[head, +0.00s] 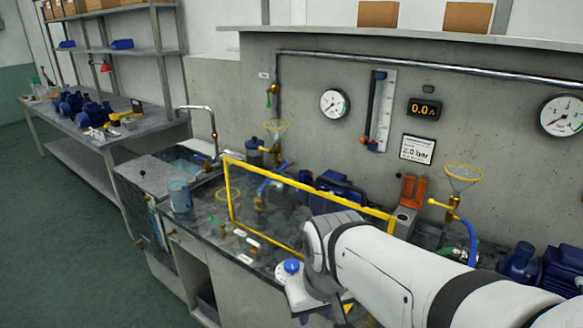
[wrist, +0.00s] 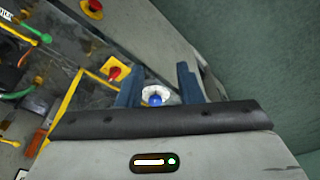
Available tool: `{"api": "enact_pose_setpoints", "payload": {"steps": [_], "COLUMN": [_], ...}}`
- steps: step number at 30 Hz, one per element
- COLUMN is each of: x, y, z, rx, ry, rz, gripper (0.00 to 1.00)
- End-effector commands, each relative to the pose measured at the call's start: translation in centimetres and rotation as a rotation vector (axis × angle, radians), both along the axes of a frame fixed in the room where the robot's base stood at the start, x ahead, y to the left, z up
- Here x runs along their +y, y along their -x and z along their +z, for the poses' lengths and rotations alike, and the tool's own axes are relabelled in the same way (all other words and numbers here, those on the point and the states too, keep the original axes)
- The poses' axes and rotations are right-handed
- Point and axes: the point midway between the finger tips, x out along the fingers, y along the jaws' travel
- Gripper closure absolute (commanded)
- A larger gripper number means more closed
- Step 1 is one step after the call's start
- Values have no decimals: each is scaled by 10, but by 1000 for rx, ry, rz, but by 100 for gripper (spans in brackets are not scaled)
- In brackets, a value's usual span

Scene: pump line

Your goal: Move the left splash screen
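The splash screen (head: 305,187) is a clear panel in a yellow frame. It stands upright over the bench, left of my arm in the head view; my arm covers its lower right part. A yellow frame bar (wrist: 62,106) shows left of my gripper in the wrist view. My gripper (wrist: 159,68) has its two dark fingers apart, with nothing held between them. A white disc with a blue knob (wrist: 155,99) shows in the gap between the fingers. In the head view a blue knob (head: 291,266) sits at the bench's front edge beside my arm; the fingertips are hidden there.
Behind the screen are blue pumps, valves and pipes on the wet bench. A sink with a tap (head: 198,110) and a blue-grey bucket (head: 180,196) stand left. Red buttons on yellow plates (wrist: 115,73) lie near my gripper. Open floor (wrist: 265,60) is at the right of the wrist view.

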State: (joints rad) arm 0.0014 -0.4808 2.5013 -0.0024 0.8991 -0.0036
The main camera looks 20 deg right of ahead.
Motion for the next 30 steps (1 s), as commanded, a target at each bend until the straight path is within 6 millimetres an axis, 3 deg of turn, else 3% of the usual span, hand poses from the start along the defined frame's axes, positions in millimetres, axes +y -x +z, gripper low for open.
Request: {"api": "enact_pose_setpoints", "payload": {"steps": [4,8,12,18,24,30], "x": [-3,-20,-46,-93,-133,-149], "y": [-9,-40,-96,-177,-227,-245], "z": [12,48,101,157,181,182], "rx": [3,15,41,92,132,149], "ry": [9,43,105,189,241,258], "rz": [16,99,229,435,579,634], "gripper": [67,67,67,67,67,67]}}
